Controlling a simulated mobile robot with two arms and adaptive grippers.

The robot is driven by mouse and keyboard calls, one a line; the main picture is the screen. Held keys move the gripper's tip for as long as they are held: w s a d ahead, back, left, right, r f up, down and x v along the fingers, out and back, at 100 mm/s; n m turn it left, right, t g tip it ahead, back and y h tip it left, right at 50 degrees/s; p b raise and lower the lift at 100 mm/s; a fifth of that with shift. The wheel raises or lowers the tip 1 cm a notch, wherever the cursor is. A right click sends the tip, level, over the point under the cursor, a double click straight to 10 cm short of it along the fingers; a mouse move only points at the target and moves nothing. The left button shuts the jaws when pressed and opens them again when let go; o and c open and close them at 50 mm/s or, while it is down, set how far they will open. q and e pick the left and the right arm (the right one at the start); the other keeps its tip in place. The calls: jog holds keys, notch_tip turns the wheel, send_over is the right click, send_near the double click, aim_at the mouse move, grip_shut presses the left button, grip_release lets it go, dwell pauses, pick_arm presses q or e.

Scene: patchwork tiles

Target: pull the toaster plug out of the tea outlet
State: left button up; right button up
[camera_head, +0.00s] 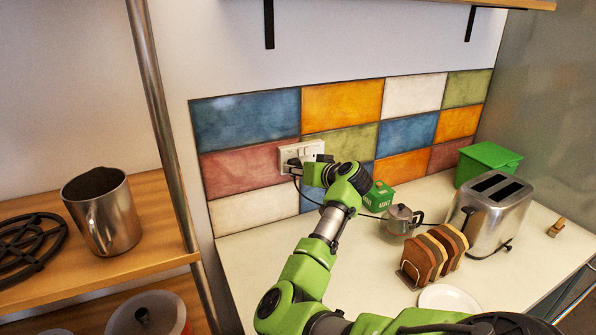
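A white wall outlet (301,151) is set in the tiled wall, above the counter. A dark cord (306,196) hangs from the outlet's lower left and runs behind my arm towards the toaster (491,213) on the right. My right arm, green and grey, reaches from the bottom right up to the outlet. My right gripper (298,166) is at the lower left of the outlet, against or very near it. The plug is hidden or too dark and small to separate from the fingers, so I cannot tell whether they grip it. My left gripper is not in view.
On the counter are a small metal teapot (401,219), a rack of toast (435,254), a white plate (449,299), and green boxes (485,162). At left, a wooden shelf (158,222) holds a metal jug (102,211) and black trivet (29,243), beside a metal post (166,125).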

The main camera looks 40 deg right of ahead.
jog(key=shift+s+f, duration=0.15)
jog(key=shift+f, duration=0.05)
dwell(0.5)
jog(key=shift+s+a+r, duration=0.15)
jog(key=shift+s, duration=0.1)
jog(key=shift+o, duration=1)
jog(key=shift+w, duration=0.1)
jog(key=shift+c, duration=1)
jog(key=shift+s+a+p, duration=0.25)
jog(key=shift+s+p, duration=0.2)
jog(key=shift+s, duration=0.5)
